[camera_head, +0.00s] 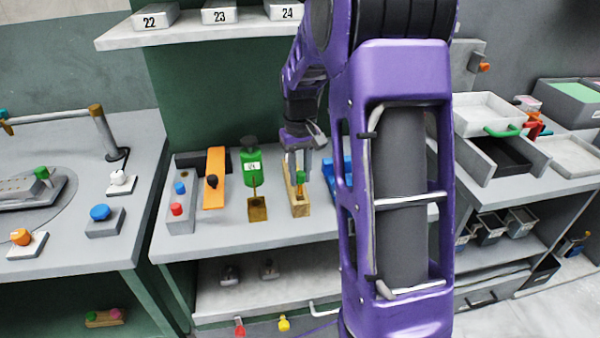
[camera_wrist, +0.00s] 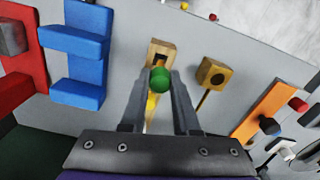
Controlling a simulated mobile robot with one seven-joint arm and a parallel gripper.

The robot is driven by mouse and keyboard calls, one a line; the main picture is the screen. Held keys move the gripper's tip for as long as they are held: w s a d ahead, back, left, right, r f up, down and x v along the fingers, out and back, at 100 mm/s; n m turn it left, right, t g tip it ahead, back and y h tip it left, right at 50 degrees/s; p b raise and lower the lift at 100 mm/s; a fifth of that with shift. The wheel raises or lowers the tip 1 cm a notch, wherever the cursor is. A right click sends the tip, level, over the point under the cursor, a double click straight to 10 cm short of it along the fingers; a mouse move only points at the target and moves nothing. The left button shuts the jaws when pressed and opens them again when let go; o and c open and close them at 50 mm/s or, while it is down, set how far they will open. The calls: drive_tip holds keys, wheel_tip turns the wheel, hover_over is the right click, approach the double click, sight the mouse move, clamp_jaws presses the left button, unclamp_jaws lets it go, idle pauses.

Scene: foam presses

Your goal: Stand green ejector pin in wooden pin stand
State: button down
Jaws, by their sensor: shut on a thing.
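My gripper (camera_wrist: 160,88) is shut on the green-headed ejector pin (camera_wrist: 160,79). The head view shows the green head (camera_head: 300,177) at the fingers, over a long slotted wooden block (camera_head: 298,207). That block also shows in the wrist view (camera_wrist: 161,47), directly beyond the head. The pin's shaft is mostly hidden, and I cannot tell whether it touches the block. A smaller wooden block (camera_head: 258,212) with a round dark hole, seen in the wrist view (camera_wrist: 211,72), stands apart beside it. It looks like the pin stand. A thin rod rises beside it.
A green bottle (camera_head: 251,168), an orange fixture (camera_head: 214,185) and a grey button box (camera_head: 181,208) stand left of the blocks. A blue bracket (camera_wrist: 88,45) stands on the other side. The bench front (camera_head: 240,238) is clear.

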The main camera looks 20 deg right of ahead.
sight(300, 194)
drive_tip(key=shift+f+b, duration=1.35)
drive_tip(key=shift+f, duration=1.05)
drive_tip(key=c, duration=0.6)
unclamp_jaws()
drive_tip(key=shift+r, duration=0.1)
wheel_tip(300, 194, up, 17)
drive_tip(key=shift+r+p, duration=0.1)
drive_tip(key=shift+p, duration=1.15)
